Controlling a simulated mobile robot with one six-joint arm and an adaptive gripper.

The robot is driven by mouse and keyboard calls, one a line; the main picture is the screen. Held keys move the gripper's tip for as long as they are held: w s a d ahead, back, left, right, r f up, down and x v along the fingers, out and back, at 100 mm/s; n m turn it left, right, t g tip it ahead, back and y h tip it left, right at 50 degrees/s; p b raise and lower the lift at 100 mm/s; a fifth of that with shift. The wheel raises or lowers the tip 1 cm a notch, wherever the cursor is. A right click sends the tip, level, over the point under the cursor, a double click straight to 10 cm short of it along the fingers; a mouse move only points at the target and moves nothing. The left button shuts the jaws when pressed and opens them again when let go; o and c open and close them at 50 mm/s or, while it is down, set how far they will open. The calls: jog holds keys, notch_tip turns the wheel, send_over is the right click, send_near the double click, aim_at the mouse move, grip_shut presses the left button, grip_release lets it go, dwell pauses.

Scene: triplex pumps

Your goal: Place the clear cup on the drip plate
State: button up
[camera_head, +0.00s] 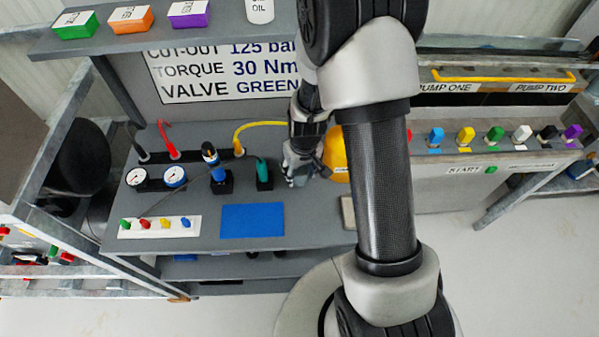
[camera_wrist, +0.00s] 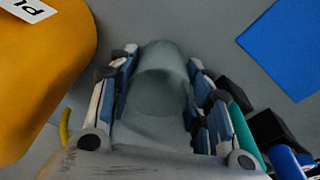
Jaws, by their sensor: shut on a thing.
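My gripper (camera_wrist: 161,62) is shut around the clear cup (camera_wrist: 160,92), a greyish see-through cylinder between the blue-padded fingers in the wrist view. In the head view my gripper (camera_head: 300,178) is over the grey bench, left of the yellow body; the cup is too small there to make out clearly. A flat blue rectangle (camera_head: 252,220) lies on the bench to the left and nearer; it also shows in the wrist view (camera_wrist: 290,45). A beige plate (camera_head: 348,212) lies partly hidden behind my arm. I cannot tell which is the drip plate.
A yellow rounded body (camera_wrist: 40,75) is close to the gripper's left in the wrist view. A teal-handled tool (camera_head: 263,172) and a blue one (camera_head: 218,174) stand in black holders nearby. Gauges (camera_head: 175,177) and a white strip of coloured knobs (camera_head: 160,226) sit farther left.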

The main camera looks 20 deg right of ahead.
jog(key=shift+r, duration=0.1)
jog(key=shift+f, duration=0.25)
jog(key=o, duration=0.9)
jog(key=shift+c, duration=0.2)
jog(key=shift+r, duration=0.15)
